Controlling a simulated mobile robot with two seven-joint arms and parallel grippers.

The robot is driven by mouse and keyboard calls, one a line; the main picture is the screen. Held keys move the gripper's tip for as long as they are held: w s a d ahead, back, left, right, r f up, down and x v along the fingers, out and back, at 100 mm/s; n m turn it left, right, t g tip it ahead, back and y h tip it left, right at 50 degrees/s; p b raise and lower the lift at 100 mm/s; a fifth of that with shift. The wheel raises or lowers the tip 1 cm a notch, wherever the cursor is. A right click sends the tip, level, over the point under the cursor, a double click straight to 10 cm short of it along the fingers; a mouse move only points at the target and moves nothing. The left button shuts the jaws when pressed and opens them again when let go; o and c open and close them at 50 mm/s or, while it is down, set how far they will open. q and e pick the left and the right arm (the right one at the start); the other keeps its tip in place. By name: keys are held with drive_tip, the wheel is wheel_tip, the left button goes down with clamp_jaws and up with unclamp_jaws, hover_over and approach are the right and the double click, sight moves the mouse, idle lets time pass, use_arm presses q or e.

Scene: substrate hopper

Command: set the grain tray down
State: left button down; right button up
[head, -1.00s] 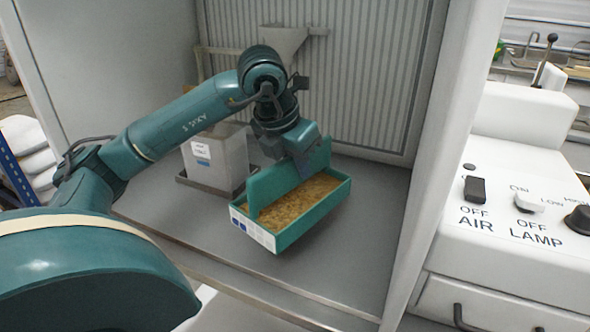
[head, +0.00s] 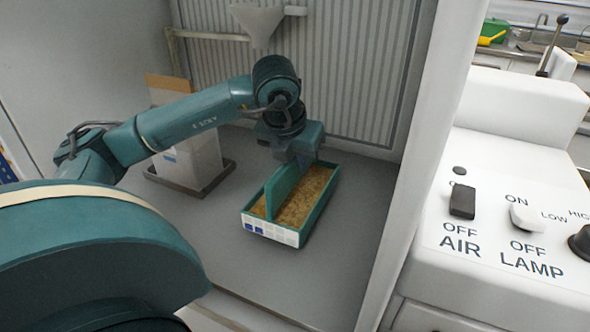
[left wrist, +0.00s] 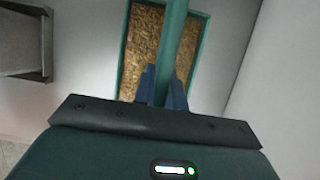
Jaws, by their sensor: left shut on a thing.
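The grain tray (head: 272,236) is a green box with tan grain in it, a central green handle wall and a white label on its near end. It is over the grey cabinet floor; I cannot tell whether it touches it. My left gripper (head: 303,158) is shut on the top of the tray's handle wall, near its far end. In the left wrist view the blue fingers (left wrist: 163,88) pinch the handle, with grain (left wrist: 140,50) on both sides. My right gripper is not in view.
A pale bin (head: 190,165) on a dark base stands left of the tray, behind my left arm. A funnel (head: 258,22) hangs at the back. A white panel with AIR and LAMP switches (head: 462,202) is at right. Cabinet floor around the tray is clear.

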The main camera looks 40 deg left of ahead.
use_arm(q)
drive_tip(key=shift+f, duration=1.2)
drive_tip(key=c, duration=1.5)
unclamp_jaws()
drive_tip(key=shift+f, duration=0.1)
drive_tip(key=shift+o, duration=0.2)
drive_tip(key=v, duration=1.2)
drive_tip(key=shift+p, duration=0.3)
